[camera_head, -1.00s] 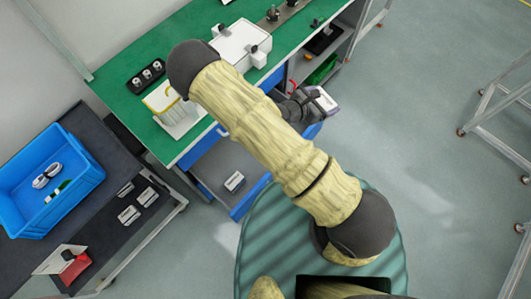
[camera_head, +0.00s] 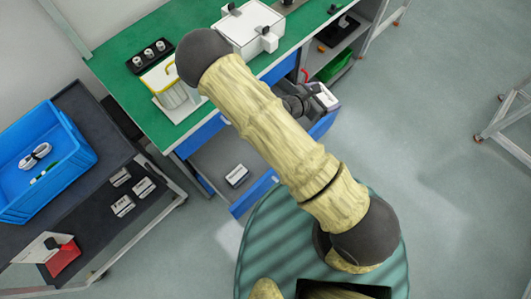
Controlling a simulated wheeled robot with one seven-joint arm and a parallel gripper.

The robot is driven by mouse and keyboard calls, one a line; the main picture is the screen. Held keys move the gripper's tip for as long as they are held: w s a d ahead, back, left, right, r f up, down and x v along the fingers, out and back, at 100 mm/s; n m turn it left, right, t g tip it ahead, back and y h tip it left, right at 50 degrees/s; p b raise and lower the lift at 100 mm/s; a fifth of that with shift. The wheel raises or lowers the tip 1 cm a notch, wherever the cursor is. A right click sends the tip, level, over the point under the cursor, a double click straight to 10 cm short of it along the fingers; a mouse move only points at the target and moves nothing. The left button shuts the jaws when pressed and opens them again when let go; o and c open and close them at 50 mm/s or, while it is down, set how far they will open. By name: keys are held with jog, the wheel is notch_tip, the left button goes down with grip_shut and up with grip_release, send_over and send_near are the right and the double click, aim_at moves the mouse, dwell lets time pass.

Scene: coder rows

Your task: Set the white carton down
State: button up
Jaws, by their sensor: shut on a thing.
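My gripper (camera_head: 312,98) is at the right of the green workbench, partly hidden behind my own arm. It is shut on a white carton (camera_head: 327,97), a small pale box with a darker edge. The carton is seen from above beside an open blue drawer (camera_head: 322,127) of the bench. I cannot tell whether it touches anything below. Another small white carton (camera_head: 237,175) lies in a lower open grey drawer (camera_head: 210,161) at the left of my arm.
The green workbench (camera_head: 120,72) carries a white machine box (camera_head: 248,28) and a black tray with white round parts (camera_head: 150,57). At left, a dark cart (camera_head: 85,185) holds a blue bin (camera_head: 75,160) and several small cartons. Clear floor (camera_head: 430,130) lies at right.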

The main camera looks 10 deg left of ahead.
jog(key=w+a+f+b, duration=0.1)
jog(key=a+f+b, duration=0.2)
jog(key=f+b, duration=0.7)
jog(key=w+a+f+n+t+y+b, duration=0.1)
jog(key=a+f+b, duration=0.3)
jog(key=f+b, duration=0.6)
jog(key=w+a+f+n+b, duration=0.1)
jog(key=w+a+f+b, duration=0.2)
jog(key=f+b, duration=0.7)
jog(key=a+b, duration=0.1)
jog(key=b, duration=0.7)
jog(key=shift+a+f+t+y+b, duration=0.2)
jog(key=shift+a+t+y+b, duration=0.1)
jog(key=shift+y+b, duration=0.1)
jog(key=shift+s+d, duration=0.1)
jog(key=shift+f+b, duration=1.05)
jog(key=shift+f, duration=2.05)
jog(key=shift+f+b, duration=0.75)
jog(key=shift+f, duration=1.1)
jog(key=shift+f, duration=0.1)
